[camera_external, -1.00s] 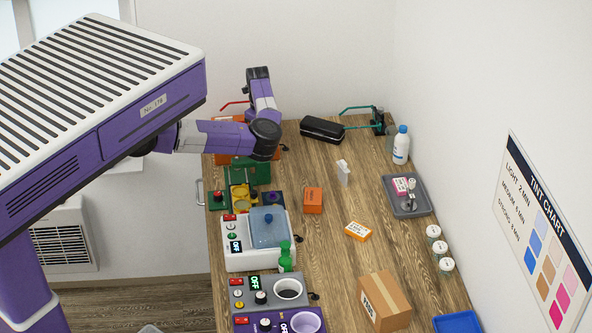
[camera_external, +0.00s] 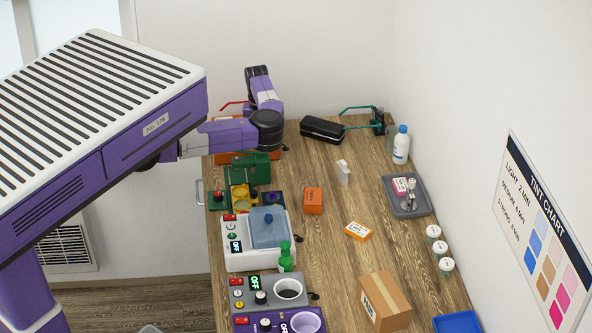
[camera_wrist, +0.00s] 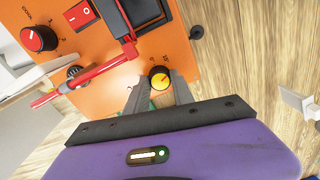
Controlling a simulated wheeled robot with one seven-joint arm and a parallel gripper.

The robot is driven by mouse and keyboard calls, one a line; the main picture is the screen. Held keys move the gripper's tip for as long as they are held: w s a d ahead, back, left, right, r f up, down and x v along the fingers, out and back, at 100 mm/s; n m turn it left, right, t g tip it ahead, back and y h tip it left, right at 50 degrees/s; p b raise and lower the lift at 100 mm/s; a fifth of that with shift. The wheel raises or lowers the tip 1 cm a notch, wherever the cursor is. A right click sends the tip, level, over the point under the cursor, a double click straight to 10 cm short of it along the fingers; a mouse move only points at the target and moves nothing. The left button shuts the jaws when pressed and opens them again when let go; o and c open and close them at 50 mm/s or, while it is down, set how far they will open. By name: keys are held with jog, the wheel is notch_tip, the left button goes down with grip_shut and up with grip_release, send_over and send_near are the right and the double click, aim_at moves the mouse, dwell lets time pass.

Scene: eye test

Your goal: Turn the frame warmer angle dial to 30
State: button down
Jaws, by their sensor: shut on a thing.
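The orange frame warmer (camera_wrist: 110,62) fills the upper left of the wrist view. The warmer also carries a red dial (camera_wrist: 40,38), a black dial (camera_wrist: 75,72) and a red switch (camera_wrist: 80,15). In the external view my arm hides most of the warmer, with an orange edge (camera_external: 222,159) showing, and my gripper is hidden.
Red glasses (camera_wrist: 88,82) lie across the warmer in the wrist view, close to the left finger. A green device (camera_external: 250,168) stands just in front of the warmer. A black case (camera_external: 322,130) lies to the right. The middle of the wooden table (camera_external: 330,255) is mostly clear.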

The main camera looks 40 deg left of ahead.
jog(key=m+b, duration=0.1)
jog(key=m, duration=0.2)
jog(key=shift+m, duration=0.4)
jog(key=shift+m+b, duration=1)
jog(key=shift+m, duration=0.9)
jog(key=shift+r, duration=0.1)
jog(key=c, duration=1.1)
grip_release()
jog(key=shift+a+r, duration=0.15)
jog(key=shift+r, duration=3.75)
